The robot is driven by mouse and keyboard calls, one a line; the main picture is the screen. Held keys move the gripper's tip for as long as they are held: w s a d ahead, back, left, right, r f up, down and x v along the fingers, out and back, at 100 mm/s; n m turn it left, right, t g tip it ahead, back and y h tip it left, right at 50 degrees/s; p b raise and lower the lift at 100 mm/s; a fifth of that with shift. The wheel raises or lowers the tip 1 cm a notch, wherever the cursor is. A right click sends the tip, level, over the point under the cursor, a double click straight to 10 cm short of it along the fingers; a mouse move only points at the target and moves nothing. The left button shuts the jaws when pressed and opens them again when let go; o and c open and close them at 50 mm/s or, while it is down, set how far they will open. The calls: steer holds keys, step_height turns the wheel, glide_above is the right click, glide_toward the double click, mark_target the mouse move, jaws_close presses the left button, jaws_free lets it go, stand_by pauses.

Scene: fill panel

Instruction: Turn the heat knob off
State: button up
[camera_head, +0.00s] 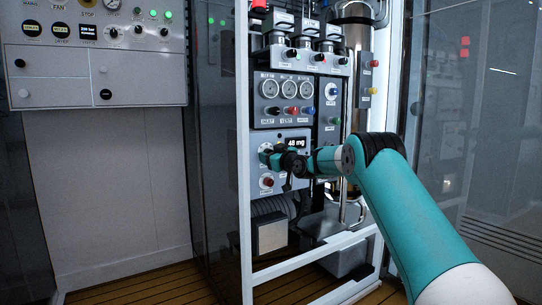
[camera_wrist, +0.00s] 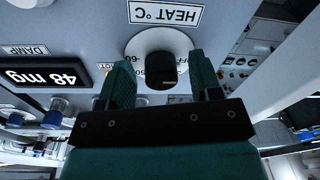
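The heat knob (camera_wrist: 160,72) is a black cylinder on a white round dial, beside a label (camera_wrist: 165,14) reading "HEAT °C", upside down in the wrist view. "OFF" and "60" show on the dial, partly covered. A small light mark shows on the knob, but which setting it points to is unclear. My gripper (camera_wrist: 163,64) is open, with one finger on each side of the knob and visible gaps between. In the head view my gripper (camera_head: 273,158) is at the lower panel and hides the knob.
A display (camera_wrist: 43,77) reading "48 mg" and a "DAMP" label are beside the dial. Below the gripper in the head view is a red knob (camera_head: 267,182). Gauges (camera_head: 288,89) and several knobs sit above. A white frame post (camera_head: 243,150) stands close on the left.

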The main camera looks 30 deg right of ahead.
steer(key=shift+s, duration=0.1)
steer(key=s+d, duration=0.1)
steer(key=s, duration=1.6)
steer(key=shift+d+f, duration=0.3)
steer(key=shift+f, duration=0.15)
